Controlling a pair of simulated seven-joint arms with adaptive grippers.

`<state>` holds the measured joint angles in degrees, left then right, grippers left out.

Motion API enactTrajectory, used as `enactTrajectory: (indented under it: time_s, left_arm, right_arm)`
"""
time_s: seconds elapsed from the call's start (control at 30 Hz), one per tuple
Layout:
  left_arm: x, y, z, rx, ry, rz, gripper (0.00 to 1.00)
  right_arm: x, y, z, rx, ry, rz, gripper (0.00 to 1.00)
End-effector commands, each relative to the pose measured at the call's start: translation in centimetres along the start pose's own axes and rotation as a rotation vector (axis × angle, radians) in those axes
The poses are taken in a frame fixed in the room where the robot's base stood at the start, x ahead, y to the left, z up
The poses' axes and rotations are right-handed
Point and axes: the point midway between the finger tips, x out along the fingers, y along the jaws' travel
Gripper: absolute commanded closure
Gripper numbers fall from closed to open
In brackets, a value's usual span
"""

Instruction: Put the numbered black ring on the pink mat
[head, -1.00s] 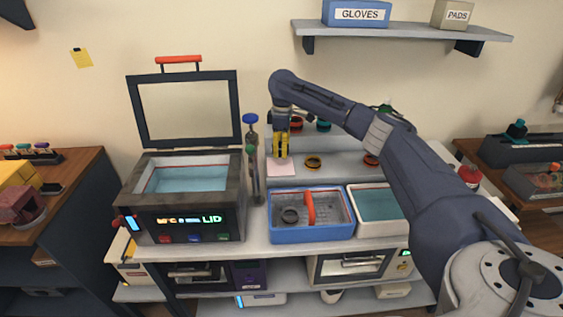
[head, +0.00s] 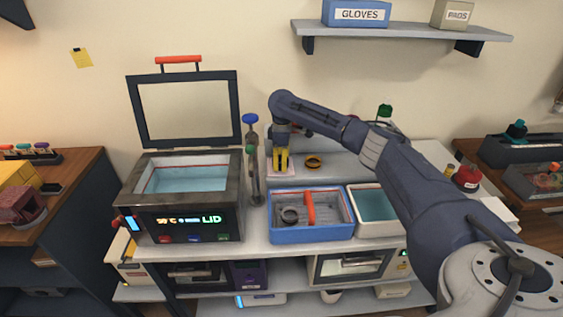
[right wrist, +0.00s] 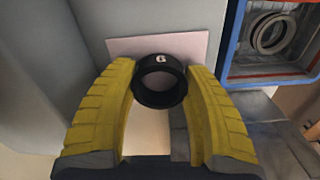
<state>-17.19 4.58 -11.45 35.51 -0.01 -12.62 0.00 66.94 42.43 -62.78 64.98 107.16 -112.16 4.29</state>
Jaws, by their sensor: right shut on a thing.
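The black ring (right wrist: 160,81) carries a white number 6 and sits between the yellow fingers of my right gripper (right wrist: 161,84), which is shut on it. The pink mat (right wrist: 190,46) lies flat behind and beneath the ring in the right wrist view. In the head view my right gripper (head: 281,167) points down over the mat, which it largely covers; the ring cannot be made out there. I cannot tell whether the ring touches the mat. My left gripper is not in view.
A blue-rimmed bin (head: 312,236) with a grey ring (head: 289,215) and a red divider stands in front. A brass-coloured ring (head: 313,162) lies right of the gripper. A bath with a raised lid (head: 187,110) and a blue-topped post (head: 251,160) stand to the left.

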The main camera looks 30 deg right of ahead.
Motion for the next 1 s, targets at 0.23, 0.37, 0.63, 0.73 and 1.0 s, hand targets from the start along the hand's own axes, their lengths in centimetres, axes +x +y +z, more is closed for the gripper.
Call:
enactTrajectory:
  time_s: [0.23, 0.37, 0.63, 0.73, 1.0]
  left_arm:
    - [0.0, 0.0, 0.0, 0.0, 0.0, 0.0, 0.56]
    - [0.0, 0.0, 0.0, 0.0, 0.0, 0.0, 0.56]
    - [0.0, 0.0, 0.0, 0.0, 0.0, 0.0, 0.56]
    - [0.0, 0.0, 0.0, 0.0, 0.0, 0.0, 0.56]
    - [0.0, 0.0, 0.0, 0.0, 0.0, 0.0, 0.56]
  right_arm:
    - [0.3, 0.0, 0.0, 0.0, 0.0, 0.0, 0.43]
    - [0.3, 0.0, 0.0, 0.0, 0.0, 0.0, 0.28]
    - [0.2, 0.0, 0.0, 0.0, 0.0, 0.0, 0.28]
    - [-0.3, 0.1, 0.0, 0.0, 0.001, 0.001, 0.28]
    - [-4.4, 0.1, 0.0, 0.001, 0.002, 0.003, 0.28]
